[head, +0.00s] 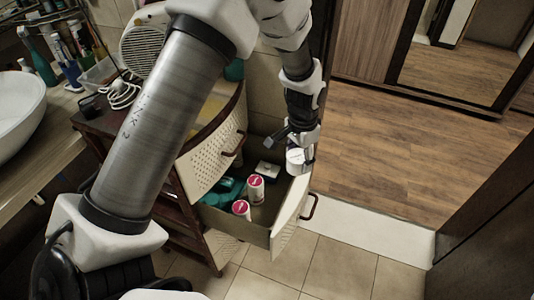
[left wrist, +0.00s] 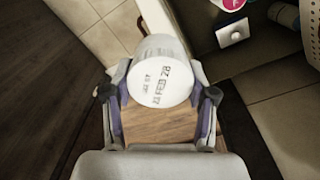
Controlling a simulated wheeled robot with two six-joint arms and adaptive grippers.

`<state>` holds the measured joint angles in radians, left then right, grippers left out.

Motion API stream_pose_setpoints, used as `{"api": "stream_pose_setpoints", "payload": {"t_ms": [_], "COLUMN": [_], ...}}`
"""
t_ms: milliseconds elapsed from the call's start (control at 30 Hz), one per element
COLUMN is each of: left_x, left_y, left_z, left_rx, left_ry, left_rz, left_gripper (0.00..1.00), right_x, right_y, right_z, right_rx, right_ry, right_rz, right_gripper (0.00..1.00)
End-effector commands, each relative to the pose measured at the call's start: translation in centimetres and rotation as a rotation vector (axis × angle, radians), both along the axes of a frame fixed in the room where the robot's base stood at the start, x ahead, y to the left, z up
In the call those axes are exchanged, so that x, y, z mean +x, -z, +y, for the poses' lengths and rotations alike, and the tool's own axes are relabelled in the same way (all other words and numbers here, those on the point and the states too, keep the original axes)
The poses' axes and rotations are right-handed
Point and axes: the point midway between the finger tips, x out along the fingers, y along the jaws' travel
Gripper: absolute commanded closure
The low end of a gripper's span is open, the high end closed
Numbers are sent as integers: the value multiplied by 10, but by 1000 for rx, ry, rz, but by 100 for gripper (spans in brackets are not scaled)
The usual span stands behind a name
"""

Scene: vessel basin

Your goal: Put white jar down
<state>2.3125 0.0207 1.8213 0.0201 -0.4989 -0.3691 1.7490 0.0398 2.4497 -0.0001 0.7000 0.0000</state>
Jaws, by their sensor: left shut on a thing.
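The white jar (head: 296,159) is in my left gripper (head: 300,150), at the right end of the open drawer (head: 290,222). In the left wrist view the jar (left wrist: 160,75) sits between the two fingers of the gripper (left wrist: 160,95), with dark printed date text on the end facing the camera. The gripper is shut on it. The jar appears held above or beside the drawer's rim; I cannot tell whether it touches anything. My right gripper is not in view.
The drawer holds two pink-and-white cans, one further back (head: 256,188) and one in front (head: 241,209), a teal item (head: 222,191) and a small white box (head: 267,170). A white basin (head: 18,115) stands on the counter at left. Tiled floor (head: 335,270) is clear at right.

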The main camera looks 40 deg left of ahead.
Motion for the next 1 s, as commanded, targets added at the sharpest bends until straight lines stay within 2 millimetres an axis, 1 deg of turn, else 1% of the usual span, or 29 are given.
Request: {"api": "stream_pose_setpoints", "payload": {"t_ms": [33,67,100,200,233,333,467,567,700,800,900,1000], "left_x": [4,6,9,12,13,14,13,12,12,13,13,13], "left_y": [59,70,85,107,111,117,127,153,199,227,244,254], "left_z": [15,24,36,62,69,83,90,89,89,89,89,89], "left_rx": [-6,-5,-3,6,9,18,22,21,22,23,23,23], "left_ry": [65,112,171,294,324,391,420,420,419,418,418,418], "left_rz": [-5,-6,-8,-10,-11,-10,-6,-3,-4,-5,-7,-9], "left_gripper": [85,85,85,85,85,85,85,85,85,85,85,85], "right_x": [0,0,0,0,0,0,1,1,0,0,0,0], "right_y": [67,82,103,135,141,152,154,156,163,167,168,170], "right_z": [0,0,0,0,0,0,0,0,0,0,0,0], "right_rx": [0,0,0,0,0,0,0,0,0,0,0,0], "right_ry": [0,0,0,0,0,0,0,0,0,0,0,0], "right_rz": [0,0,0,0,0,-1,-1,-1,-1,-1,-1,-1], "right_gripper": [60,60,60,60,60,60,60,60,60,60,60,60]}}
